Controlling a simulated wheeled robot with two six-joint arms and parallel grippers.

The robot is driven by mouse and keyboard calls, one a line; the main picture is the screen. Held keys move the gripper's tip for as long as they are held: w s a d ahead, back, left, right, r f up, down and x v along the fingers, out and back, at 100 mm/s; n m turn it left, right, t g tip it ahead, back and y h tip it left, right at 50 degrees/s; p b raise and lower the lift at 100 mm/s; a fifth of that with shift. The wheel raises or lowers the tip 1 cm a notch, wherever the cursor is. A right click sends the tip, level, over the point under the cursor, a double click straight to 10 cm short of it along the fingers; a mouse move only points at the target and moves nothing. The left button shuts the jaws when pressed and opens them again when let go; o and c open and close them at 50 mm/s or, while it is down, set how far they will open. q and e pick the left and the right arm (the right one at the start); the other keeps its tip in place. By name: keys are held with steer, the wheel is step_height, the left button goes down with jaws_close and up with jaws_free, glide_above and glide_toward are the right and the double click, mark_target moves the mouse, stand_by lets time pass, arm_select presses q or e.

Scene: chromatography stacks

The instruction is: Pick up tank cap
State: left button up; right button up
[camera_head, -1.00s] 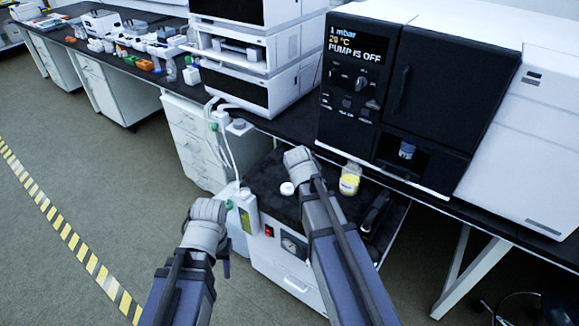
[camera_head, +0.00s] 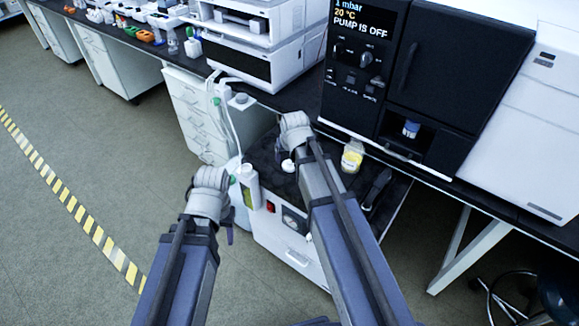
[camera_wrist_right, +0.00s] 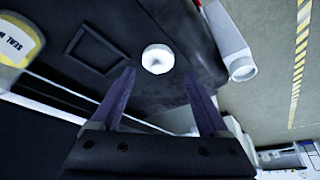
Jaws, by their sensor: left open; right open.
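A small round white cap (camera_head: 288,165) lies on the dark top of the low cart, partly hidden by my right gripper in the head view. In the right wrist view the cap (camera_wrist_right: 157,58) shows whole, just beyond and between the fingertips. My right gripper (camera_wrist_right: 159,76) is open and empty, not touching the cap as far as I can see. It also shows in the head view (camera_head: 294,130), fingers hidden. My left gripper (camera_head: 210,184) is open left of the cart.
A yellow-labelled jar (camera_head: 352,157) and a dark object (camera_head: 377,187) sit on the cart right of the cap. The black instrument (camera_head: 425,80) and bench stand close behind. Tubes (camera_head: 222,120) hang at the cart's left. Floor on the left is free.

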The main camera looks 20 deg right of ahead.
mark_target(290, 163)
steer(key=b+x, duration=0.4)
steer(key=x, duration=0.1)
steer(key=shift+d+f+b, duration=0.15)
steer(key=shift+b, duration=0.2)
steer(key=c, duration=1.1)
